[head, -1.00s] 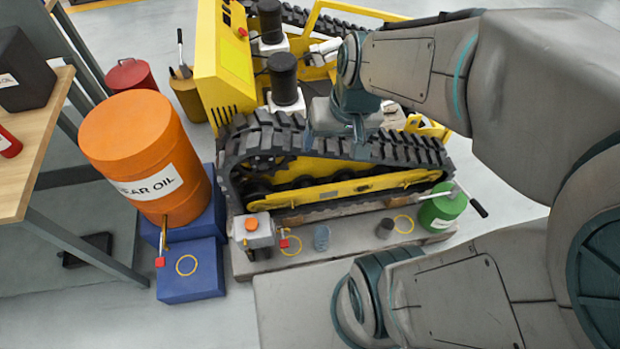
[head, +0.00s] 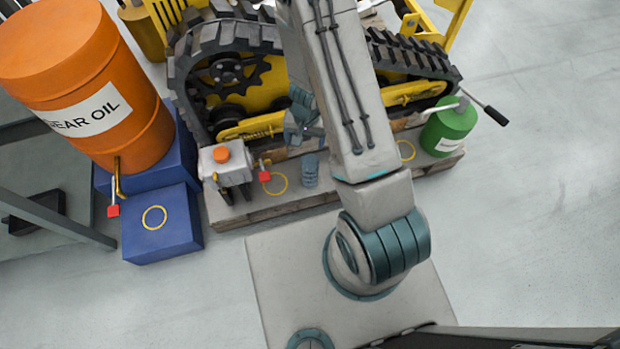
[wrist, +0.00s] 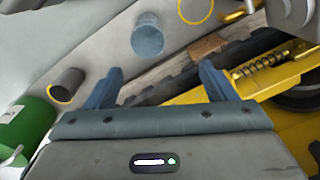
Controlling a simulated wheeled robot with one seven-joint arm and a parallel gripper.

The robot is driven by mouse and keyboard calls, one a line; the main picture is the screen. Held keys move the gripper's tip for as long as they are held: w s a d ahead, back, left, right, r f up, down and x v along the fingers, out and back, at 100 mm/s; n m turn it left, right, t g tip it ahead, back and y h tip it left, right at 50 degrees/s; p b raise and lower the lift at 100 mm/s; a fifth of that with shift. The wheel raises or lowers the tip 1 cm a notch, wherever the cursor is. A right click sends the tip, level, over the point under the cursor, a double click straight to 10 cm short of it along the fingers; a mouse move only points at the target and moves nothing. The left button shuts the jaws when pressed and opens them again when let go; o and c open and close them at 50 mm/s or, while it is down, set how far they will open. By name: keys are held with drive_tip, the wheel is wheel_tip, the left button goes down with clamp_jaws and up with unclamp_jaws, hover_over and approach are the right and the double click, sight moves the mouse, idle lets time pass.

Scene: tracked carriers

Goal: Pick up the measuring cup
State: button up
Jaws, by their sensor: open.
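The measuring cup is most likely the bluish, see-through cup (head: 310,170) standing on the pallet in front of the yellow tracked carrier. In the wrist view the cup (wrist: 147,38) stands beyond the fingertips, between their directions, with its round end toward the camera. My gripper (wrist: 161,80) is open and empty, its two blue-grey fingers apart. In the head view my gripper (head: 304,132) is just behind and above the cup, partly covered by my arm. A small dark grey cup (wrist: 68,83) stands left of it in the wrist view; my arm hides it in the head view.
The carrier's track (head: 225,40) rises close behind. Yellow rings mark the pallet (head: 262,212). An orange drum (head: 90,90) stands on blue blocks (head: 165,225).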

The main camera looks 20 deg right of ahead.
sight(309, 170)
drive_tip(key=shift+h, duration=0.3)
drive_tip(key=shift+s+d+f+b, duration=0.2)
drive_tip(key=shift+f+b, duration=1.35)
drive_tip(key=shift+f, duration=1.5)
drive_tip(key=shift+s+d+f+b, duration=0.2)
drive_tip(key=shift+f+b, duration=1.4)
drive_tip(key=shift+f, duration=1.45)
drive_tip(key=shift+s+d+f+b, duration=0.1)
drive_tip(key=shift+d+f+b, duration=0.1)
drive_tip(key=shift+f+b, duration=2.1)
drive_tip(key=shift+f+p, duration=0.7)
drive_tip(key=shift+p, duration=0.1)
drive_tip(key=c, duration=1.1)
